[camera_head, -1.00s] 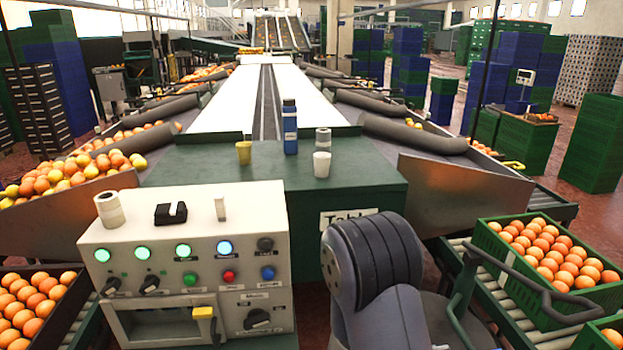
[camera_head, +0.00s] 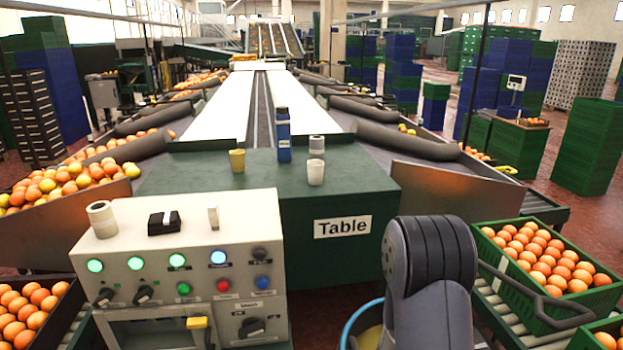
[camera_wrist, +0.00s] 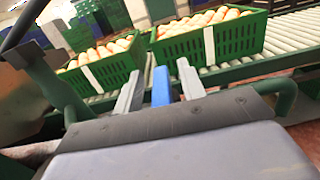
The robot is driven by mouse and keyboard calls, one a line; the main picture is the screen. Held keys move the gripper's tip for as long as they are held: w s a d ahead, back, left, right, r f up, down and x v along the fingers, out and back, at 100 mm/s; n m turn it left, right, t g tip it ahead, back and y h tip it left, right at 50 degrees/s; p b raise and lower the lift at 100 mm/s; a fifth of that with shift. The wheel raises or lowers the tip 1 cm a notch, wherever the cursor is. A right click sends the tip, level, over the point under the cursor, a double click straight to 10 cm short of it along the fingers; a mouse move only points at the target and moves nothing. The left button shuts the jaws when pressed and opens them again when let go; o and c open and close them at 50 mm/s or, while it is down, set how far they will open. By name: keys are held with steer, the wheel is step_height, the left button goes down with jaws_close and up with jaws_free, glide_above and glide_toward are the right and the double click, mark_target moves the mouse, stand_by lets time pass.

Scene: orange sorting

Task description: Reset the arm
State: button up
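My gripper (camera_wrist: 160,88) shows in the wrist view with its two grey fingers apart. A narrow blue shape (camera_wrist: 161,86) appears between them without touching either; I cannot tell what it is. Beyond the fingers are green crates of oranges (camera_wrist: 203,45) on a roller conveyor. In the head view my arm is bent at the lower right, in front of the table (camera_head: 341,227), and my gripper is hidden. A blue bottle (camera_head: 284,142), a yellow cup (camera_head: 237,161), a white cup (camera_head: 316,173) and a grey roll (camera_head: 317,147) stand on the table.
A control box (camera_head: 145,248) with lit buttons stands at the front left, with a white roll (camera_head: 102,219) on top. A green crate of oranges (camera_head: 492,271) sits on the right conveyor. A blue-rimmed container (camera_head: 350,325) shows partly beside my arm.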

steer(key=shift+a, duration=0.1)
steer(key=a, duration=1)
steer(key=d, duration=0.9)
steer(key=shift+s+d, duration=0.1)
steer(key=shift+d, duration=0.55)
steer(key=shift+n+t+y, duration=0.5)
steer(key=shift+n+t, duration=1)
steer(key=shift+t, duration=0.8)
steer(key=shift+n+t, duration=0.3)
steer(key=shift+t, duration=0.2)
steer(key=shift+r, duration=0.15)
